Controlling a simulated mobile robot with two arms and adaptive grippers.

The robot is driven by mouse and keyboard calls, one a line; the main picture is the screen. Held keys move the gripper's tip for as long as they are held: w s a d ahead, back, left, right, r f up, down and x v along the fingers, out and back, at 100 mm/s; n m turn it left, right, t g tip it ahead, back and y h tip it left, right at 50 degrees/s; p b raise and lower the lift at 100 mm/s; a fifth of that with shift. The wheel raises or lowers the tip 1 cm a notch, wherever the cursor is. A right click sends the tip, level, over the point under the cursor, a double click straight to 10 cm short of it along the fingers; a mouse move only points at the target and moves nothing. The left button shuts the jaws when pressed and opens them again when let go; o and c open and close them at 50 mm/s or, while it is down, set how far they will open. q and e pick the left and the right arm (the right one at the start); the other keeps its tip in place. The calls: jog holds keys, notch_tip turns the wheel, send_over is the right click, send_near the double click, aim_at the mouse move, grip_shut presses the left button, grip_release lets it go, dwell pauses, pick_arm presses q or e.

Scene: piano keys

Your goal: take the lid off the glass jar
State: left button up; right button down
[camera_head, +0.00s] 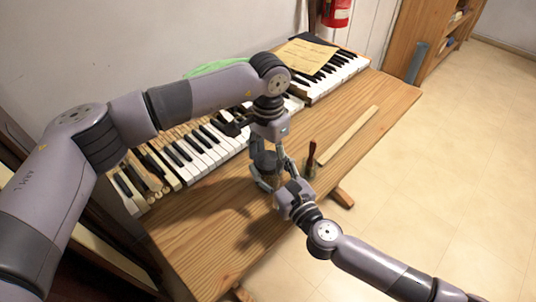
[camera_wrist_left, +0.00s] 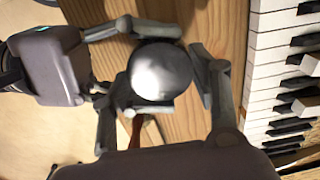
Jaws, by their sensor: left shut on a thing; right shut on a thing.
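The round grey lid (camera_wrist_left: 160,70) shows from above in the left wrist view. In the head view the dark lid (camera_head: 266,160) sits at the top of the jar, between the fingers; no gap under it can be made out. My left gripper (camera_head: 268,158) reaches down from above and is shut on the lid. My right gripper (camera_head: 272,182) comes in from the lower right and is shut on the jar below the lid. In the left wrist view the right gripper (camera_wrist_left: 150,70) comes in from the left. The glass body is mostly hidden by fingers and lid.
A piano keyboard (camera_head: 205,150) lies along the back of the wooden table (camera_head: 210,245). A second key section (camera_head: 335,75) has a yellowed paper (camera_head: 306,55) on it. A dark red-brown handled tool (camera_head: 311,155) and a pale wooden strip (camera_head: 348,134) are right of the jar.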

pick_arm(q)
jog(key=c, duration=0.4)
jog(key=o, duration=1.3)
jog(key=shift+c, duration=0.2)
